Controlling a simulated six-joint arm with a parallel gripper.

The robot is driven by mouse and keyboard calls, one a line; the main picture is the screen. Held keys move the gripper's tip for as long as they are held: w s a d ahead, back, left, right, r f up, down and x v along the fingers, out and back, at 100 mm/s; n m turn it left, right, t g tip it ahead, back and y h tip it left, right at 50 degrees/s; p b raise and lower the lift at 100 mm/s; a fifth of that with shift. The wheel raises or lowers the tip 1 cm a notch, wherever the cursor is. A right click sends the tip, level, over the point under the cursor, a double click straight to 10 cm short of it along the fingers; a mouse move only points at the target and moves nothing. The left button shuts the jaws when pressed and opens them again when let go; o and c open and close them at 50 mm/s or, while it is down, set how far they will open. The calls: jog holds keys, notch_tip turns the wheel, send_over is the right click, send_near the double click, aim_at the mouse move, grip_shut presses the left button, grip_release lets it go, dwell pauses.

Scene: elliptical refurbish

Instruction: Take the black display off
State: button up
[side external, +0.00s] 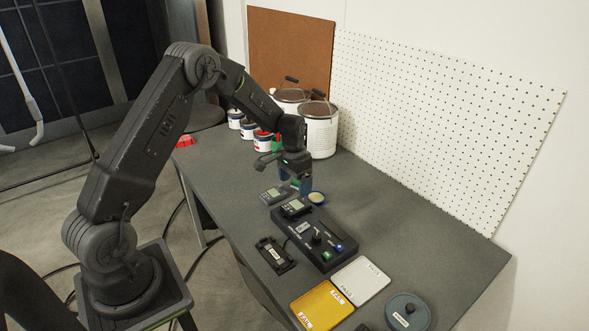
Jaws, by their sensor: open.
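A black display (296,207) with a small pale screen sits at the far end of a black console (291,232), which also carries a knob, a green button and a blue button. A grey display (272,195) lies on the table just to its left and farther back. My gripper (298,186) is open, pointing down above and slightly behind the black display, apart from it as far as I can tell. Its fingertips are small here and partly merge with blue and green shapes behind them.
A black holder (275,254) lies left of the console. A yellow plate (322,305), a white plate (360,281) and a round grey-blue container (408,312) are in front. Paint cans (320,135) stand at the back, before the pegboard (440,130). The table's right side is clear.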

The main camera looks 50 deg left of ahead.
aim_at(296, 205)
jog(key=f, duration=0.8)
jog(key=shift+d+f, duration=0.1)
jog(key=shift+d, duration=0.15)
jog(key=shift+c, duration=0.2)
jog(key=c, duration=1.2)
jog(key=shift+r, duration=2.55)
jog(key=shift+c, duration=0.2)
